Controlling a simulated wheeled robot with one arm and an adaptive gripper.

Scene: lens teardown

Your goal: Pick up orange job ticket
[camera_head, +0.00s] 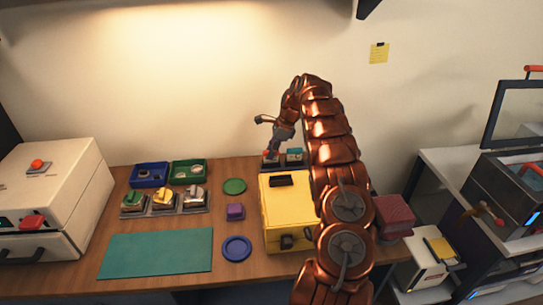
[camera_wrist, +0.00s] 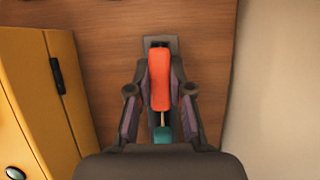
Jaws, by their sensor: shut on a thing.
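The orange job ticket (camera_wrist: 159,78) is a flat orange-red slab between the two fingers of my gripper (camera_wrist: 160,92) in the wrist view. My gripper is shut on it. A grey stand (camera_wrist: 160,42) shows just beyond the ticket; I cannot tell whether the ticket still touches it. A teal ticket (camera_wrist: 162,135) is partly hidden below the orange one, near my palm. In the head view my gripper (camera_head: 274,143) is low over the stand at the back of the table, behind the yellow box. A small bit of the orange ticket (camera_head: 268,153) shows there.
The yellow box (camera_head: 288,225) stands close in front of the stand, and the wall is close behind. Green and blue discs, a purple block, several small fixtures, bins and a green mat (camera_head: 155,254) lie to the left. A red block (camera_head: 393,214) is at the right edge.

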